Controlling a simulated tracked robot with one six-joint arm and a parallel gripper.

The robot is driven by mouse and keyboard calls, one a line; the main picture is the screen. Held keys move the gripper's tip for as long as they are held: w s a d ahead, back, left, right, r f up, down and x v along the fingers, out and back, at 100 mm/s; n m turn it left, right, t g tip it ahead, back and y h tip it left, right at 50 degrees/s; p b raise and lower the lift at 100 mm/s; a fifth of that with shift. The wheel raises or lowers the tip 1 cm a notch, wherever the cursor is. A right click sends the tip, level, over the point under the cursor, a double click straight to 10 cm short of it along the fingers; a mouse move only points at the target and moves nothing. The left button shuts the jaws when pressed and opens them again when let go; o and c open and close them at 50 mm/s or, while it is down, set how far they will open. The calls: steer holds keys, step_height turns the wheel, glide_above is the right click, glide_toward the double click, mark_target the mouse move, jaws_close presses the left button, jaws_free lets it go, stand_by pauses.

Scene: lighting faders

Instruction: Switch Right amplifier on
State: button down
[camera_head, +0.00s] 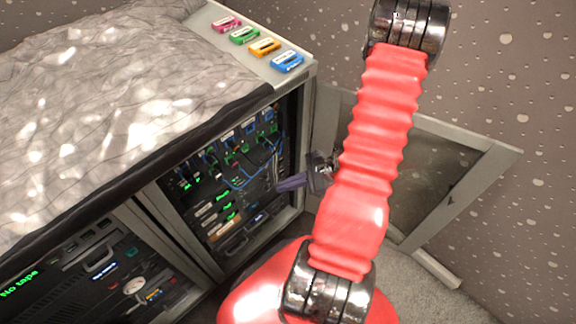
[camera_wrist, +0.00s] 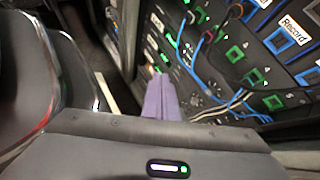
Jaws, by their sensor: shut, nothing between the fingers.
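The open rack cabinet (camera_head: 252,180) holds rows of modules with green lights and blue and white cables. No label reading Right amplifier is legible, so I cannot tell which unit or switch it is. Slim units with green displays (camera_head: 217,213) sit low in the rack; one may be the amplifier. My gripper (camera_head: 278,187) has purple fingers, is shut and empty, and points left into the rack opening. In the wrist view the shut fingers (camera_wrist: 161,82) reach toward the panel beside small green-lit parts (camera_wrist: 170,39). Whether the tips touch anything is unclear.
The cabinet's glass door (camera_head: 440,185) stands open at the right, behind my arm. Coloured cassettes (camera_head: 264,46) lie on the cabinet top. A tape deck unit (camera_head: 100,265) showing "No tape" is at the lower left. Loose cables (camera_wrist: 207,45) hang close to the fingers.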

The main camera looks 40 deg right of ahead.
steer(key=w+d+f+m+t+h, duration=0.1)
steer(key=d+f+m+t+h, duration=0.2)
steer(key=d+f+m+h, duration=0.4)
steer(key=d+f+m, duration=0.3)
steer(key=d, duration=0.3)
steer(key=shift+w+d+f+m, duration=0.3)
steer(key=shift+w+d+m, duration=0.05)
steer(key=shift+d+m, duration=0.05)
glide_toward(282, 164)
step_height(282, 164, down, 4)
steer(key=shift+w+a+r, duration=0.1)
steer(key=shift+w, duration=0.9)
steer(key=shift+w+r, duration=0.1)
steer(key=shift+w, duration=0.95)
